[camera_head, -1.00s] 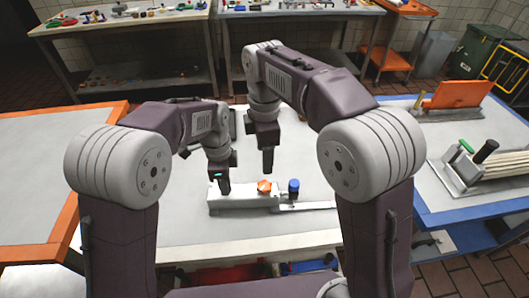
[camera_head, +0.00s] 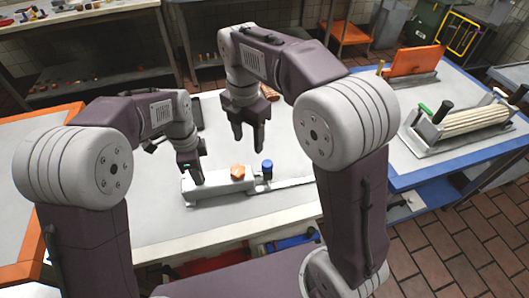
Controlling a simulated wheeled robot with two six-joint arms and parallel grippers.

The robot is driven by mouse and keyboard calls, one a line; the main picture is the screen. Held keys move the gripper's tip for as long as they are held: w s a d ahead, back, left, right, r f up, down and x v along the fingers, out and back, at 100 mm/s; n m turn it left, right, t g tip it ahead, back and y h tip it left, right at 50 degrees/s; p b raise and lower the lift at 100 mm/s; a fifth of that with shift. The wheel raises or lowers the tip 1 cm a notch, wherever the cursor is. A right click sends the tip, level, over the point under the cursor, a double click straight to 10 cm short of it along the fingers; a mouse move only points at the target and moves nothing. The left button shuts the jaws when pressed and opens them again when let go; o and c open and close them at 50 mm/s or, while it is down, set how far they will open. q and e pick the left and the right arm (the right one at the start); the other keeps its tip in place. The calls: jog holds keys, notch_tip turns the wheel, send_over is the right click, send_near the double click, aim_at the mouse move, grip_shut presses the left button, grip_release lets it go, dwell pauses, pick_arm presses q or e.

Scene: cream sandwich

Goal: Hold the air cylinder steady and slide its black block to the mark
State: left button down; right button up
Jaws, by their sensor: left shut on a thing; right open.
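A pale grey device (camera_head: 218,186) with an orange knob (camera_head: 238,171) and a blue-topped post (camera_head: 267,167) lies on the middle table. A thin flat rail (camera_head: 293,185) runs from it to the right. I take it for the air cylinder. My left gripper (camera_head: 196,178) points down at its left end and is shut on it, though its fingertips are small and partly hidden. My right gripper (camera_head: 249,146) is open and empty, above and behind the orange knob, apart from the device. I cannot clearly make out the black block or the mark.
The middle table (camera_head: 150,215) is pale and mostly clear. A brown object (camera_head: 269,92) lies at its back, partly behind my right arm. A blue-edged table (camera_head: 440,175) at the right bears a device with wooden rods (camera_head: 475,121) and an orange panel (camera_head: 415,61). An orange-edged table (camera_head: 20,275) stands at the left.

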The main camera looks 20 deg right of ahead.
jog(key=m, duration=0.1)
send_near(268, 163)
notch_tip(268, 163, down, 9)
jog(key=shift+s+a+r, duration=0.1)
jog(key=shift+r, duration=0.1)
grip_shut()
jog(key=shift+r, duration=0.1)
dwell(1.4)
